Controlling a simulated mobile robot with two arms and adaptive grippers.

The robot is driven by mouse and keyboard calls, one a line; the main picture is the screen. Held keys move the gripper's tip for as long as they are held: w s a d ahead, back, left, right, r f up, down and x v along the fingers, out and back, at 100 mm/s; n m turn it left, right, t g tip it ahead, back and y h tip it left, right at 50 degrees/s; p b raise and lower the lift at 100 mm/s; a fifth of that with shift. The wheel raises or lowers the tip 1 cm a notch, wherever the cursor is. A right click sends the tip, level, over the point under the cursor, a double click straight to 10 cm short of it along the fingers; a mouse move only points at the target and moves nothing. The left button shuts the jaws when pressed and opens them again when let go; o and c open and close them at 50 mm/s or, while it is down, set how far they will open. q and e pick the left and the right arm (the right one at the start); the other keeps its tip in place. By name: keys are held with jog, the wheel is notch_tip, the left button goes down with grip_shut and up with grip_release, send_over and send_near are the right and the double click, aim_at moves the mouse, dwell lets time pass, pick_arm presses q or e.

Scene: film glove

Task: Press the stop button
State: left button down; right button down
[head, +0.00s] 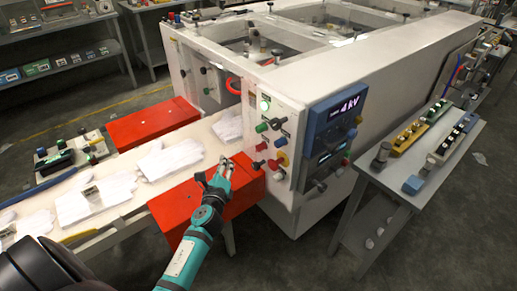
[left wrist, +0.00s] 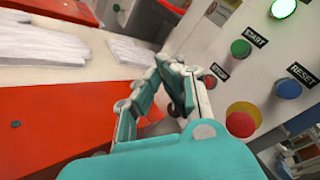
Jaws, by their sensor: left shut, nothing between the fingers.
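The stop button is small and red, beside a STOP label in the left wrist view (left wrist: 209,81). In the head view a red button on the white panel (head: 262,147) looks like it. My left gripper (head: 224,164) is teal and grey, shut and empty, over the red cover left of the panel. In the left wrist view its closed fingertips (left wrist: 172,64) point toward the panel, left of the stop button. The button's lower part is close beside a finger; I cannot tell any contact. My right gripper is not in view.
A green START button (left wrist: 240,48), blue RESET button (left wrist: 288,88) and large red button on a yellow base (left wrist: 240,122) surround the stop button. White gloves (head: 170,160) lie on the conveyor. A red cover (head: 180,207) is under my left arm.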

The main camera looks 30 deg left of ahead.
aim_at(261, 147)
pick_arm(q)
jog(key=shift+w, duration=0.1)
jog(key=w+d+b, duration=0.2)
jog(key=w+d, duration=0.1)
jog(key=w, duration=0.5)
jog(key=shift+d, duration=0.2)
